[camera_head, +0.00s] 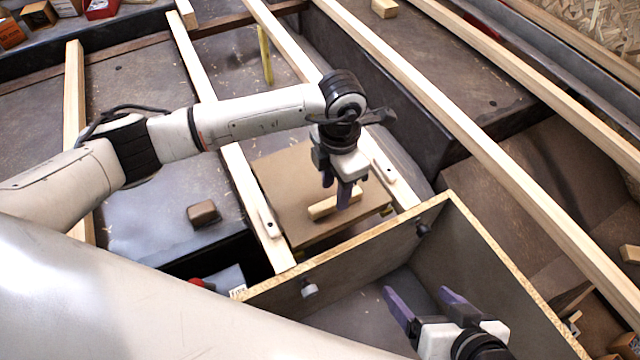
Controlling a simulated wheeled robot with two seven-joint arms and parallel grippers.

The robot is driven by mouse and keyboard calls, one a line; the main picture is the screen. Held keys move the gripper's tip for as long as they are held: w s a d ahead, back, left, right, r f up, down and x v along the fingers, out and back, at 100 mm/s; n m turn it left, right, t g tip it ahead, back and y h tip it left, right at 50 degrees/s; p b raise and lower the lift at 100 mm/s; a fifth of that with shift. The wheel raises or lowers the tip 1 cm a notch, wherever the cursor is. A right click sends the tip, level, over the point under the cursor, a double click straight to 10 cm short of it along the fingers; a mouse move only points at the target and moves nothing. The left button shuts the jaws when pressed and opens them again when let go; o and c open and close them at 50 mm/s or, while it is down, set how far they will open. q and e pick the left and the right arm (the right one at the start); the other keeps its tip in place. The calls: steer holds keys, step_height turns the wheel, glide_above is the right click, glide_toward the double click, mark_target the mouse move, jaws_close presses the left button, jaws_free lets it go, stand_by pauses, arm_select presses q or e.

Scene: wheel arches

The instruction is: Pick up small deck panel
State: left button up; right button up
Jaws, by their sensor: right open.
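The small deck panel (280,178) is a flat brown board with a pale wooden grip bar (320,208) on top. It lies between two wooden beams in the middle of the head view. My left gripper (336,194) points down over the panel, with its purple fingers at the bar. Whether the fingers touch or clamp the bar cannot be told, and they hide part of it. My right gripper (417,290) is open and empty, its purple fingers spread over the open wooden box at the lower right.
Long pale beams (480,140) cross the scene. A small brown block (204,213) lies on the grey surface to the left. Small boxes (40,14) stand at the far left.

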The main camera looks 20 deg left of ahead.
mark_target(334, 200)
arm_select(q)
step_height(334, 200, down, 4)
steer(key=shift+s+r+b, duration=0.1)
steer(key=shift+r+b, duration=0.05)
steer(key=shift+b, duration=0.25)
jaws_close()
steer(key=shift+r, duration=0.15)
